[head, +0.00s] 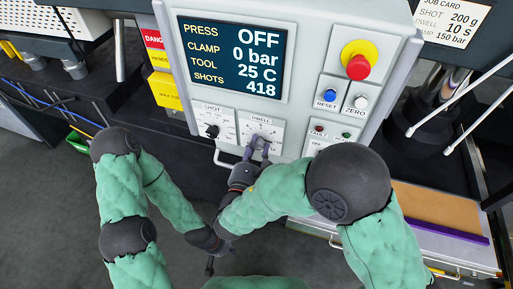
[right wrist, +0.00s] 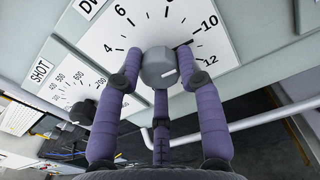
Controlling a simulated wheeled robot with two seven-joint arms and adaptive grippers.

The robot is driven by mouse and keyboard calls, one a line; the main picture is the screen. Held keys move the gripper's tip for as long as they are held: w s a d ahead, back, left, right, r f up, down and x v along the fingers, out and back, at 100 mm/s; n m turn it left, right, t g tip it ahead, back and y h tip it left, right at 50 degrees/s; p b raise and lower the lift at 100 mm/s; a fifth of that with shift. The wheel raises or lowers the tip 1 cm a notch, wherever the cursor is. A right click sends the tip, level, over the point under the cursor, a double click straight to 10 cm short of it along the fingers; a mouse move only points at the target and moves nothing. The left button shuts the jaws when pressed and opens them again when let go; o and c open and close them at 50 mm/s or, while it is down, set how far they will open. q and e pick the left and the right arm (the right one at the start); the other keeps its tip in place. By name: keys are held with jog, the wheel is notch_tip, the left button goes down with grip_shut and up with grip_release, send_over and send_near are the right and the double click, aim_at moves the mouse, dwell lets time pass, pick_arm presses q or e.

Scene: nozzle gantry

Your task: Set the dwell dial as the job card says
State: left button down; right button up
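The dwell dial (right wrist: 158,68) is a grey knob with a short white mark on a white scale plate. In the right wrist view its mark points to the right, close to the 10. My right gripper (right wrist: 160,80) is shut around the knob, two fingers at its sides and one below. The job card (head: 450,22) at top right reads shot 200 g, dwell 10 s, clamp 150 bar. My left gripper (head: 209,266) is low in the head view, small and dark, its fingers unclear.
The shot dial (head: 212,131) sits left of the dwell dial. The screen (head: 232,58) shows press OFF. A red emergency button (head: 358,67), a blue reset button (head: 330,95) and a zero button (head: 361,101) are to the right. A handle bar (right wrist: 235,125) runs below the panel.

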jog(key=shift+f+n, duration=0.1)
jog(key=shift+n, duration=0.5)
jog(key=o, duration=1.1)
jog(key=shift+s, duration=0.1)
jog(key=v, duration=1.1)
jog(key=shift+s+a, duration=0.1)
jog(key=shift+s, duration=0.3)
